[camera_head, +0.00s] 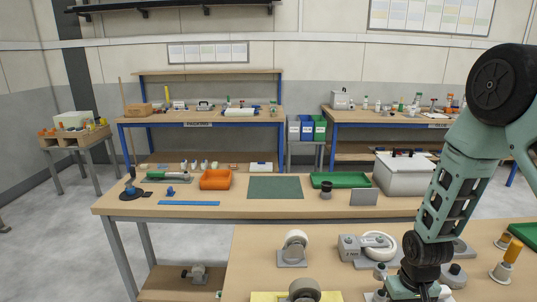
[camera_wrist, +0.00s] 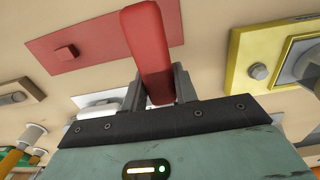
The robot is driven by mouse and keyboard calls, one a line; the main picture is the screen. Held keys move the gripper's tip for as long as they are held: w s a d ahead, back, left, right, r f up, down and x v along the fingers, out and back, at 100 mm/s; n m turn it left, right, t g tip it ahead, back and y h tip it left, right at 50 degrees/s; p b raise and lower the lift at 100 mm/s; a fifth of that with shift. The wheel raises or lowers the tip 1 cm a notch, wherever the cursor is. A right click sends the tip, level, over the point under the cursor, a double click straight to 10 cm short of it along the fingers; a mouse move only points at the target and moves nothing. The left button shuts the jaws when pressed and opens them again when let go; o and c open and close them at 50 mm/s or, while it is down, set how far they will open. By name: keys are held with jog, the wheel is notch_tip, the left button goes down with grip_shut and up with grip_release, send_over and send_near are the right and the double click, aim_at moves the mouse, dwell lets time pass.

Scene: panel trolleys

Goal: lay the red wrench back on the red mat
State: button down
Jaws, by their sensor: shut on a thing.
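In the wrist view my gripper (camera_wrist: 159,88) is shut on the red wrench (camera_wrist: 150,38). The wrench sticks out from between the two fingers toward the top of the picture, and its far end runs up to the frame edge. The red mat (camera_wrist: 98,66) lies on the wooden table, to the left of and behind the wrench in this view. A small red block (camera_wrist: 65,52) is on the mat. The wrench appears to be above the table; its exact height is unclear. In the head view the gripper's fingers, the wrench and the red mat are not visible.
A yellow tray (camera_wrist: 240,75) with a grey metal part is on the right in the wrist view. In the head view, caster wheels (camera_head: 294,243) stand on the near table (camera_head: 248,262).

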jog(key=shift+r, duration=0.1)
jog(key=shift+r+p, duration=2)
jog(key=shift+r, duration=0.5)
jog(key=shift+f, duration=0.1)
